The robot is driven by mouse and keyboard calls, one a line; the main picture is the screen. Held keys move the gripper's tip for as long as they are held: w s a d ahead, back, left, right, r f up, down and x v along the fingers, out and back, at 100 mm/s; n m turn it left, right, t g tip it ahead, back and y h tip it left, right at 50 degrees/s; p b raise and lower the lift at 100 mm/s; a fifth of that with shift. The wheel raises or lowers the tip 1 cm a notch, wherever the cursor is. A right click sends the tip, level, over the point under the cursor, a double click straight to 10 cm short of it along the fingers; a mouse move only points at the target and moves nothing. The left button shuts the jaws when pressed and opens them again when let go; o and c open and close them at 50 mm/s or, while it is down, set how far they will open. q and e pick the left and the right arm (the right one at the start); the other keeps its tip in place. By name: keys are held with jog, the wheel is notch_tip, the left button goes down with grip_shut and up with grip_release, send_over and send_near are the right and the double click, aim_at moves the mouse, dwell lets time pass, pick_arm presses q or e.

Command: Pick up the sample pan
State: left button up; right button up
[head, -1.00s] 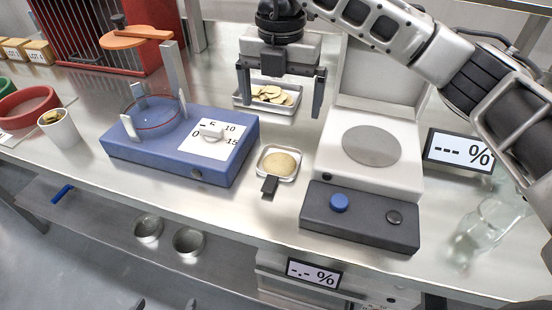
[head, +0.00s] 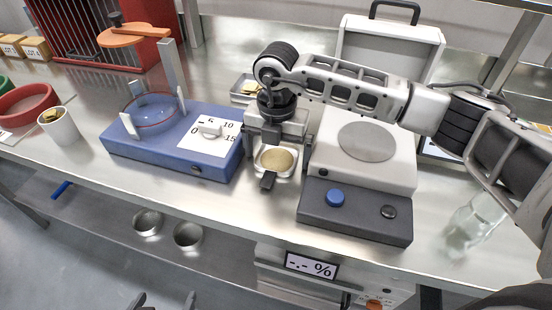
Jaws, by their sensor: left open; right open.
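The sample pan (head: 287,175) is a small square metal pan with a short dark handle (head: 267,181) at its front. It holds a flat yellow disc of sample and sits on the bench between the blue device and the white analyser. My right gripper (head: 275,172) is over the pan, pointing down and open, with one finger to each side of it. I cannot tell whether the fingers touch the pan. The palm hides the pan's back edge. Only the dark fingertips of my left gripper (head: 164,302) show at the bottom edge, apart and empty.
The blue device (head: 128,158) is close on the left, the analyser (head: 357,176) with raised lid close on the right. The chip tray (head: 240,90) behind is partly hidden. A white cup (head: 57,127) stands far left, a glass beaker (head: 474,222) at right.

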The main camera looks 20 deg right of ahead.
jog(key=c, duration=1)
